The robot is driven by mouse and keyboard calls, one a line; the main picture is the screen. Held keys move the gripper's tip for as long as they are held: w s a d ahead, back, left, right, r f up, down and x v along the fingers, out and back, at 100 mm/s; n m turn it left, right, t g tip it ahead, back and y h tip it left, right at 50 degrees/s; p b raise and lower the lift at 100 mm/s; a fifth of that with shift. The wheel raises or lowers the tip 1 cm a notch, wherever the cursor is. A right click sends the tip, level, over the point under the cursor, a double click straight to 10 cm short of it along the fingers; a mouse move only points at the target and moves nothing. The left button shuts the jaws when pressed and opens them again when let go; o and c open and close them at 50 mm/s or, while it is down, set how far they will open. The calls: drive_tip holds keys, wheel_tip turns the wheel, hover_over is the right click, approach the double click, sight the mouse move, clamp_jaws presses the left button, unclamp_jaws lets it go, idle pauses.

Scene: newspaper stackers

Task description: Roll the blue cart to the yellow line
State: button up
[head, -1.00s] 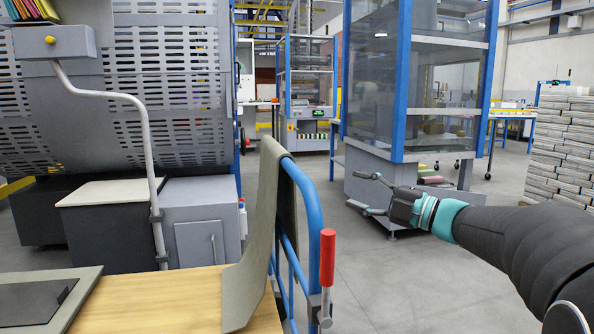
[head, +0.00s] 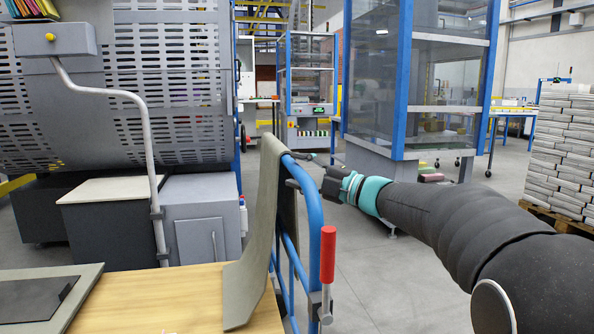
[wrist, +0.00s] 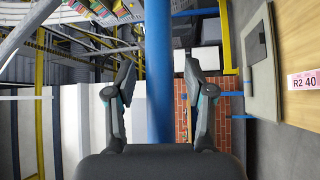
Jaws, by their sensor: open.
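The blue cart shows in the head view as a blue tube handle frame (head: 312,205) beside a wooden deck (head: 190,300). A red grip (head: 328,255) stands on its near corner. My gripper (head: 312,156) is by the top of the tube, its fingers partly hidden there. In the wrist view, my gripper (wrist: 158,90) is open, with a finger on each side of a blue tube (wrist: 158,60). I cannot tell whether they touch it. The deck (wrist: 300,45) with an "R2 40" label is at right. I cannot make out a yellow floor line.
A grey perforated machine (head: 170,80) and grey boxes (head: 200,220) stand behind the cart at left. A blue-framed glass cabinet (head: 420,80) stands beyond my arm. Newspaper stacks (head: 565,150) are on a pallet at right. Grey floor (head: 400,290) is clear right of the cart.

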drive_tip(key=shift+w+a+r, duration=0.1)
drive_tip(key=shift+w+a, duration=0.2)
drive_tip(key=shift+a, duration=0.15)
clamp_jaws()
drive_tip(key=shift+d, duration=0.15)
